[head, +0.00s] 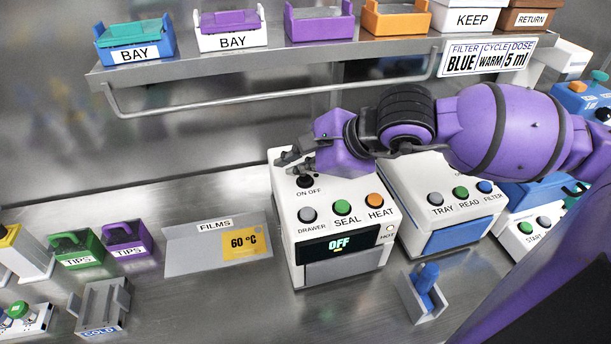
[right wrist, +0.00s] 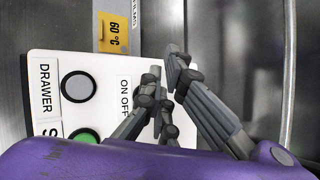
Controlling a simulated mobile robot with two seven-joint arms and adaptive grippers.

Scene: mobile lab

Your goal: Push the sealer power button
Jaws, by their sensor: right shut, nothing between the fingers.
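The sealer (head: 332,270) is a white box with a dark display reading OFF, standing in the middle of the bench. Its power button (head: 305,182) is a small black control above the ON OFF label, at the back left of the top. Grey DRAWER, green SEAL and orange HEAT buttons sit in front of it. My right gripper (head: 283,161) is shut and empty, just above and behind the power button. In the right wrist view, the shut fingers (right wrist: 164,70) are beside the ON OFF label (right wrist: 124,97) and hide the button. Contact cannot be told. My left gripper is not in view.
A reader (head: 447,215) with TRAY, READ and FILTER buttons stands close to the sealer's right. A FILMS holder (head: 190,252) with a yellow 60 °C card is to its left. A shelf with a rail (head: 270,90) and coloured bins runs above.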

